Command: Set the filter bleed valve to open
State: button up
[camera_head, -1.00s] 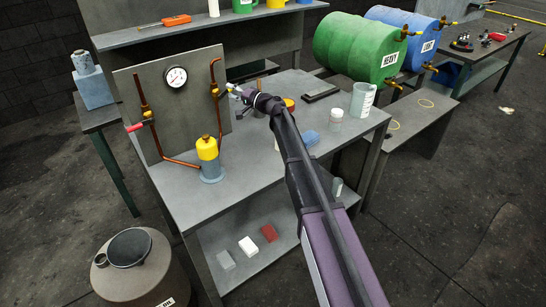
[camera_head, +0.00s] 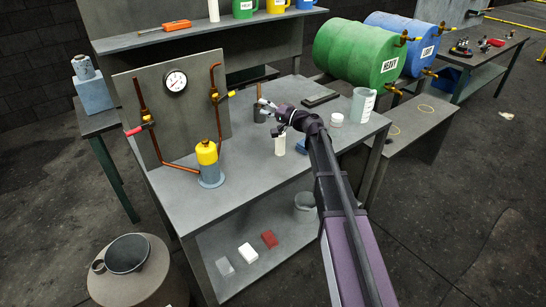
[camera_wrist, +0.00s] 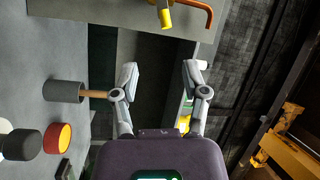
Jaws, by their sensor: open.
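The gauge board (camera_head: 200,125) stands on the bench with copper pipes on both sides. The right pipe has a valve with a yellow handle (camera_head: 232,93) pointing right; this handle also shows at the top of the wrist view (camera_wrist: 166,18). The left pipe has a valve with a red handle (camera_head: 133,131). A filter with a yellow top (camera_head: 207,153) stands at the board's foot with a small knob on top. I cannot tell which is the bleed valve. My gripper (camera_head: 265,106) is open and empty, right of the yellow handle and apart from it; its spread fingers show in the wrist view (camera_wrist: 160,75).
A white cylinder (camera_head: 280,143), a white jar (camera_head: 337,119) and a clear beaker (camera_head: 362,105) stand on the bench. Green (camera_head: 350,50) and blue (camera_head: 402,40) drums lie behind.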

jog(key=s+d+f+g+h+p, duration=0.1)
jog(key=s+f+g+h+p, duration=0.1)
jog(key=s+f, duration=0.3)
jog(key=s+d+f+g+h+p, duration=0.1)
jog(key=s+f+g+h, duration=0.3)
jog(key=s, duration=0.6)
jog(key=shift+d+f+n+h+p, duration=0.2)
jog(key=shift+f+n+h+p, duration=0.25)
jog(key=shift+h, duration=0.15)
jog(key=shift+w, duration=0.1)
jog(key=n+t+y, duration=0.1)
jog(key=t+y, duration=0.4)
jog(key=y, duration=0.2)
send_near(231, 94)
jog(key=v, duration=0.3)
jog(key=shift+w+d, duration=0.2)
jog(key=shift+d, duration=0.25)
jog(key=shift+a, duration=0.15)
jog(key=x, duration=1.3)
jog(key=shift+w+a+f, duration=0.15)
jog(key=shift+a+f, duration=0.1)
